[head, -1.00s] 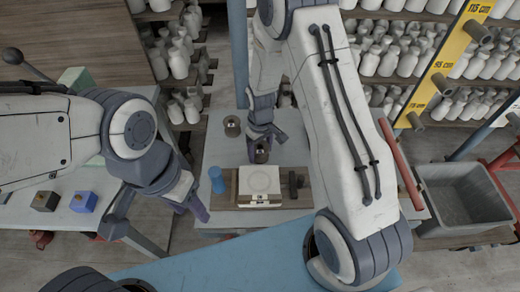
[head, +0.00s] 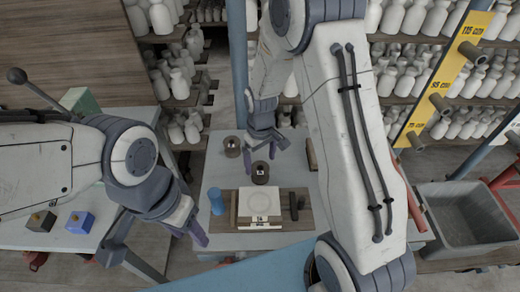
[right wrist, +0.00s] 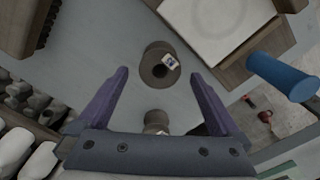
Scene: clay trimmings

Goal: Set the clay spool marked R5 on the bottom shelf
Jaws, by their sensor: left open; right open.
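Two brown clay spools stand on the small table: the nearer one (head: 260,174) just behind the board, the farther one (head: 232,147) behind it to the left. Each has a small pale label, too small to read. My right gripper (head: 264,155) is open and empty, close behind the nearer spool. In the right wrist view a labelled spool (right wrist: 160,62) shows between the fingertips of the right gripper (right wrist: 160,75), untouched; another spool (right wrist: 156,121) is nearer the palm. My left gripper (head: 155,242) is open and empty at the left.
A wooden board (head: 228,220) with a white plate sits in front of the spools, a blue cylinder (head: 217,201) at its left. Racks of white bottles (head: 400,75) stand behind, beside a yellow height-marked post (head: 440,90). A grey bin (head: 455,210) is at right.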

